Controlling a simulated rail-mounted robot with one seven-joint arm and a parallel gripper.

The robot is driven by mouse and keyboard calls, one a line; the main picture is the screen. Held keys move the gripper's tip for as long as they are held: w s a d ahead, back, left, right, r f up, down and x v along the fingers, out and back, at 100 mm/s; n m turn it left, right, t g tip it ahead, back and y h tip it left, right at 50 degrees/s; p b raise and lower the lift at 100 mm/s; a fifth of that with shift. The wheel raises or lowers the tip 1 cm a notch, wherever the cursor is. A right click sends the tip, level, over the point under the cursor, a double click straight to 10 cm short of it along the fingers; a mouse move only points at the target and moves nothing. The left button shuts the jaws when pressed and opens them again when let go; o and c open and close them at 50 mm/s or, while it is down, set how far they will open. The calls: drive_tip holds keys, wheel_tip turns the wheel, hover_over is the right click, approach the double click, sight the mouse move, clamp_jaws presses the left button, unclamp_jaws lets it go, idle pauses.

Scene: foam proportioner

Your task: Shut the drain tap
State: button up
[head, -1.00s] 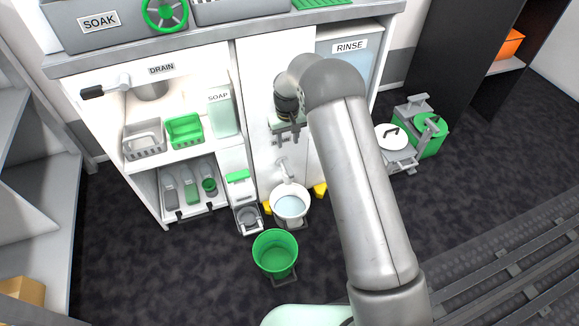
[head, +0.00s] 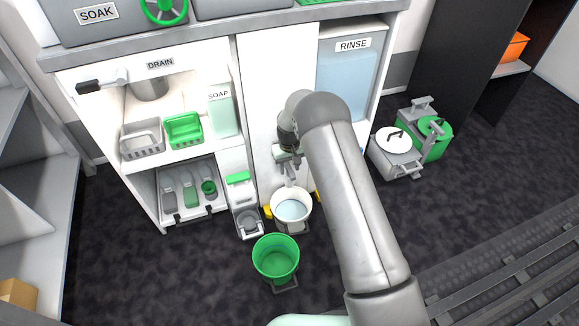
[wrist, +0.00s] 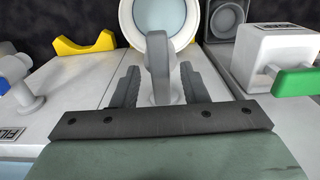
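A DRAIN label (head: 160,63) is on the cabinet at upper left, beside a white fitting with a black handle (head: 88,86). My gripper (head: 290,168) is away from that fitting, low at the cabinet front above a white bucket of water (head: 291,208). In the wrist view, my gripper's fingers (wrist: 160,88) are open, one on each side of a grey upright lever or tap part (wrist: 159,65). Gaps show on both sides of it. The bucket (wrist: 160,18) is just beyond it. The frames do not settle which of the two fittings is the drain tap.
A green bucket (head: 276,256) stands on the floor in front. A soap unit with a green lever (wrist: 297,82) is on one side of my gripper. A blue-and-white tap (wrist: 18,80) and a yellow bracket (wrist: 85,44) are on the other.

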clamp_jaws()
drive_tip(key=shift+m, duration=0.5)
drive_tip(key=m, duration=0.3)
drive_tip(key=shift+m, duration=0.4)
drive_tip(key=m, duration=0.4)
drive_tip(key=shift+m+p, duration=0.3)
drive_tip(key=shift+p, duration=0.05)
drive_tip(key=m, duration=0.4)
drive_tip(key=shift+m+p, duration=0.3)
drive_tip(key=shift+m, duration=1.9)
